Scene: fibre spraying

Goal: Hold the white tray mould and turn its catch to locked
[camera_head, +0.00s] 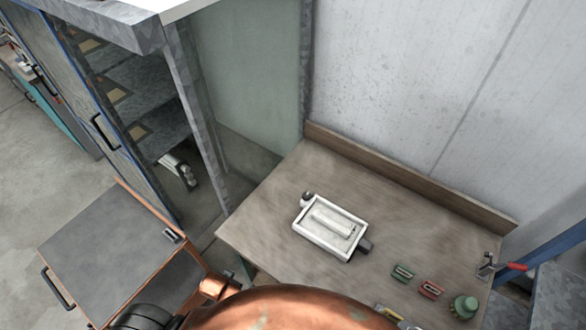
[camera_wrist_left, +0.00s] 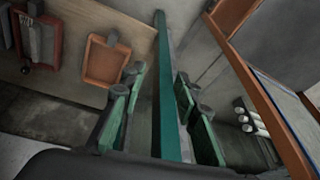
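The white tray mould (camera_head: 301,229) lies flat on the wooden workbench in the head view, with a pale ribbed block inside it. A dark round knob (camera_head: 307,199) is at its upper-left corner and a dark grey piece (camera_head: 364,246) at its right end. I cannot tell which of these is the catch or how it is set. My left gripper (camera_wrist_left: 162,118) shows in its wrist view with its green fingers apart. A teal bar (camera_wrist_left: 170,138) passes between them in the picture; I see no grip on it. Neither gripper shows in the head view.
Green (camera_head: 402,272) and red (camera_head: 431,289) small blocks, a green knobbed piece (camera_head: 464,307) and a red-handled clamp (camera_head: 488,265) occupy the bench's right side. A cabinet (camera_head: 110,262) stands left. The bench left of the mould is clear. An orange tray (camera_wrist_left: 104,60) shows in the wrist view.

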